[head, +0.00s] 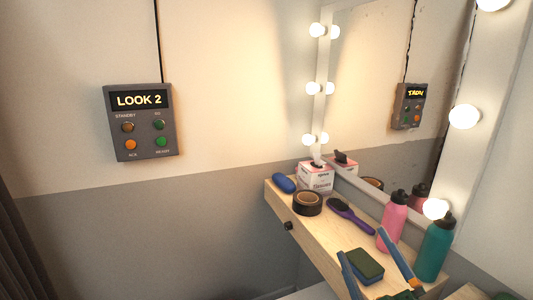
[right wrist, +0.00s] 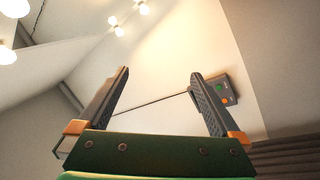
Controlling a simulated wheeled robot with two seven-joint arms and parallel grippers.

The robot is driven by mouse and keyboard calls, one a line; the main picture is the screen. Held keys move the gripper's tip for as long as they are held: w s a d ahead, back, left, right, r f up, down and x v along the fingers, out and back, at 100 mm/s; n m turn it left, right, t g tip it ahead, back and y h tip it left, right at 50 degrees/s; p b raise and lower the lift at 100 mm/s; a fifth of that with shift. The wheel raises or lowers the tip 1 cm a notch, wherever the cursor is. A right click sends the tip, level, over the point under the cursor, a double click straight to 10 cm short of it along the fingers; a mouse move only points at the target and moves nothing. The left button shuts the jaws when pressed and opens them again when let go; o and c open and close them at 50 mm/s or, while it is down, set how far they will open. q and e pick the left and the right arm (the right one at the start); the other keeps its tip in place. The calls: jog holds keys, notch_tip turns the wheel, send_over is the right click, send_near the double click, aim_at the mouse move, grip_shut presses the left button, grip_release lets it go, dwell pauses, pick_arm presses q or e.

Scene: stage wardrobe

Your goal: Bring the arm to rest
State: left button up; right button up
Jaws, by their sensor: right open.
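My right gripper (head: 361,241) shows at the bottom right of the head view, over the front of the shelf. Its two blue-grey fingers are spread apart. In the right wrist view the fingers (right wrist: 159,72) stand wide apart with nothing between them, and the wall and its control box (right wrist: 226,91) show beyond. My left gripper is in neither view.
A wooden shelf (head: 277,199) under a mirror (head: 372,60) carries a blue case (head: 284,183), tissue box (head: 315,177), dark round tin (head: 307,203), purple brush (head: 350,216), sponge (head: 364,266), pink bottle (head: 393,222) and teal bottle (head: 434,250). A "LOOK 2" panel (head: 140,122) hangs left.

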jog(key=s+d+f+m+g+h, duration=0.25)
jog(key=s+f+m+g, duration=0.2)
jog(key=f, duration=0.55)
jog(key=s+d+f+m+g+h, duration=0.2)
jog(key=s+f+m+g+h, duration=0.15)
jog(key=f+g, duration=0.45)
jog(key=s+a+f+m+g+y, duration=0.1)
jog(key=s+a+f+g+y, duration=0.15)
jog(key=s+f, duration=0.4)
jog(key=s+a+f+m+g+y, duration=0.1)
jog(key=s+a+f+g, duration=0.15)
jog(key=s+f, duration=0.4)
jog(key=s+d+f+g, duration=0.1)
jog(key=s+f, duration=0.1)
jog(key=f, duration=0.6)
jog(key=s+d+f, duration=0.1)
jog(key=s+f, duration=0.1)
jog(key=f, duration=0.6)
jog(key=s+d+f+g, duration=0.1)
jog(key=s+f, duration=0.8)
jog(key=s, duration=0.2)
jog(key=shift+s+d+n+h, duration=0.2)
jog(key=shift+s+n+h, duration=0.05)
jog(key=shift+n+h, duration=0.2)
jog(key=shift+f+g, duration=0.1)
jog(key=shift+g, duration=0.15)
